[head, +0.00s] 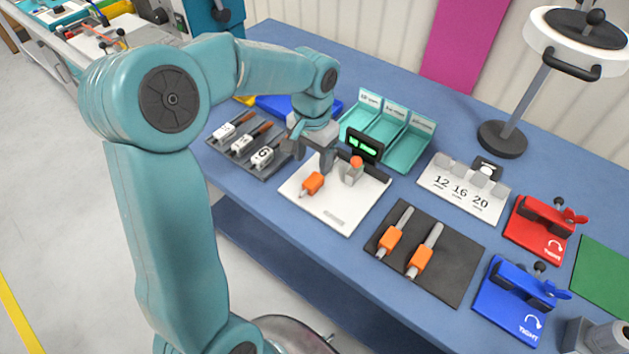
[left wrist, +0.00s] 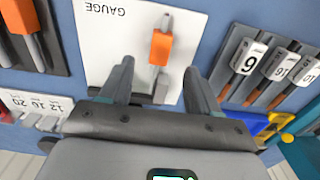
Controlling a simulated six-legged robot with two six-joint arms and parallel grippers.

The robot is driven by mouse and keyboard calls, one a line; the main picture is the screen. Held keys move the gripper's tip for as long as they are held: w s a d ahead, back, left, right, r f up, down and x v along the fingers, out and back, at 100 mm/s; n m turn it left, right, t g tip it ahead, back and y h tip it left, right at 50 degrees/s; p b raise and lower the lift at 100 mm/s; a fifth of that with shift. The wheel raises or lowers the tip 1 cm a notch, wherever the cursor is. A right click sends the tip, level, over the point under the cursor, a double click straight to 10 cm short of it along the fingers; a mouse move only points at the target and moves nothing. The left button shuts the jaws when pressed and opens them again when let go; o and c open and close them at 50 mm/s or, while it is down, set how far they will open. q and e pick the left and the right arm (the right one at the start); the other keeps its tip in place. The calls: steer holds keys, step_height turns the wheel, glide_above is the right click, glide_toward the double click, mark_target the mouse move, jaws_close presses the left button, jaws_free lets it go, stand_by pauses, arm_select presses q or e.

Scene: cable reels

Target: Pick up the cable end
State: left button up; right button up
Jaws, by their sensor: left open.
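An orange cable end (head: 312,183) with a grey tip lies on the white gauge board (head: 333,219). My left gripper (head: 309,160) is open and empty above the board, just behind the cable end in the head view. In the left wrist view the orange cable end (left wrist: 160,47) shows ahead of the open fingers (left wrist: 158,78), between their lines and not touched. My right gripper is not in view.
The gauge's orange-topped grey post (head: 353,172) and green-lit display (head: 365,145) stand beside the gripper. A dark tray (head: 276,172) with labelled tools lies left. Teal bins (head: 402,147), a numbered stand (head: 463,199), red (head: 541,228) and blue (head: 515,300) clamps stand right.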

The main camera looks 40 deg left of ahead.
mark_target(314, 179)
arm_select(q)
steer(key=shift+f, duration=0.6)
steer(key=shift+d+f, duration=0.1)
steer(key=shift+f, duration=0.45)
steer(key=f, duration=0.2)
steer(key=f+p, duration=0.1)
steer(key=f, duration=0.1)
steer(key=shift+w+a+f, duration=0.2)
steer(key=shift+f, duration=0.1)
steer(key=shift+s+d+r, duration=0.1)
steer(key=shift+c, duration=0.9)
jaws_close()
